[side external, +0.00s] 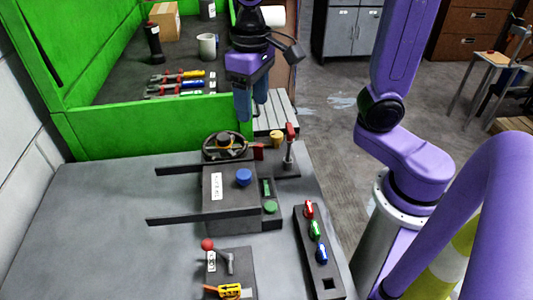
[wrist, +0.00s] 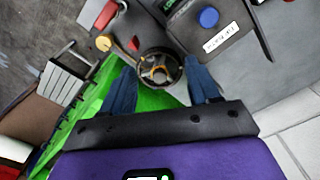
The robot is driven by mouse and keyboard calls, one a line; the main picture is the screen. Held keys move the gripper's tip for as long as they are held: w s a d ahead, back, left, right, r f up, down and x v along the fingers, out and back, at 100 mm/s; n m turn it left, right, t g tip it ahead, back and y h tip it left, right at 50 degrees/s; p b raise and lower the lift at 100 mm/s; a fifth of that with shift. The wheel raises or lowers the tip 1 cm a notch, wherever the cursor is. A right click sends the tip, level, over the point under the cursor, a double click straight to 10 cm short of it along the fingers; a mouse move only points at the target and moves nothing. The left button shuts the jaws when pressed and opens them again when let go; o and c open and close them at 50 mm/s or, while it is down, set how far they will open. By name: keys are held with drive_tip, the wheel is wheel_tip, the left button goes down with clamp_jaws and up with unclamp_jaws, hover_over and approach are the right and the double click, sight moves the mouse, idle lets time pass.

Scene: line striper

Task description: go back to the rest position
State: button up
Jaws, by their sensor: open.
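My gripper (side external: 252,108) hangs high above the back of the bench, with its blue fingers pointing down. In the wrist view my gripper (wrist: 163,88) shows its two blue fingers wide apart with nothing between them. Beyond the fingertips is the round black handwheel (wrist: 160,68) with an orange centre. The handwheel (side external: 224,146) stands at the back of the grey striper machine (side external: 225,201), below and left of the gripper. The gripper appears apart from everything.
A red-topped lever (side external: 290,146) and a yellow knob (side external: 276,139) stand at the machine's back right. A rack (side external: 318,250) of red, green and blue pieces lies at front right. A red-knobbed lever (side external: 208,245) stands in front. A green partition (side external: 150,130) rises behind. The bench's left side is clear.

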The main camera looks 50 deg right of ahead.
drive_tip(key=s+d+f+n, duration=0.3)
drive_tip(key=s+n, duration=0.2)
drive_tip(key=s, duration=0.3)
drive_tip(key=s+d+f+n, duration=0.3)
drive_tip(key=s+f+n, duration=0.1)
drive_tip(key=s, duration=0.4)
drive_tip(key=shift+s+d+n, duration=0.15)
drive_tip(key=shift+s+n, duration=0.2)
drive_tip(key=shift+n, duration=0.35)
